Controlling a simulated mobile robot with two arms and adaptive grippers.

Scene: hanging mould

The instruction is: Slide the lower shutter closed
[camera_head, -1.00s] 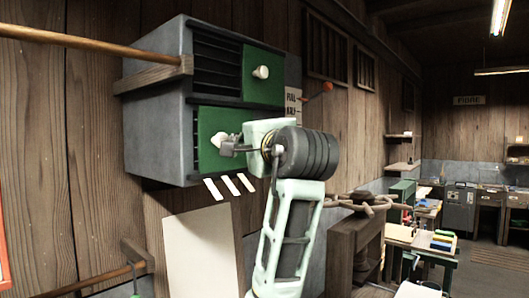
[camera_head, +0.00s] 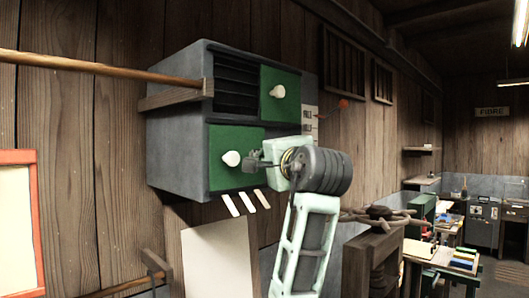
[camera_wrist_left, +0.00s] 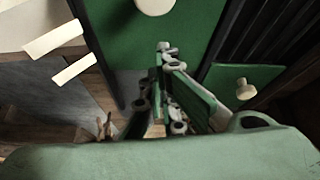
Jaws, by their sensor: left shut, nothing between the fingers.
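The lower shutter (camera_head: 238,142) is a green panel with a white knob (camera_head: 231,158) on the lower part of a grey wall box. It lies at the left of its opening; my gripper hides what is to its right. My left gripper (camera_head: 250,160) is shut and empty, just right of the knob with a small gap. In the left wrist view the shut fingers (camera_wrist_left: 164,48) point at the lower shutter (camera_wrist_left: 190,30), its knob (camera_wrist_left: 155,5) beyond the tips. The upper shutter (camera_head: 280,97) is at the right, with dark slats open to its left. My right gripper is out of view.
A wooden pole (camera_head: 100,66) runs to a wooden bracket (camera_head: 175,96) on the box. White strips (camera_head: 246,202) hang below the box, above a pale board (camera_head: 215,260).

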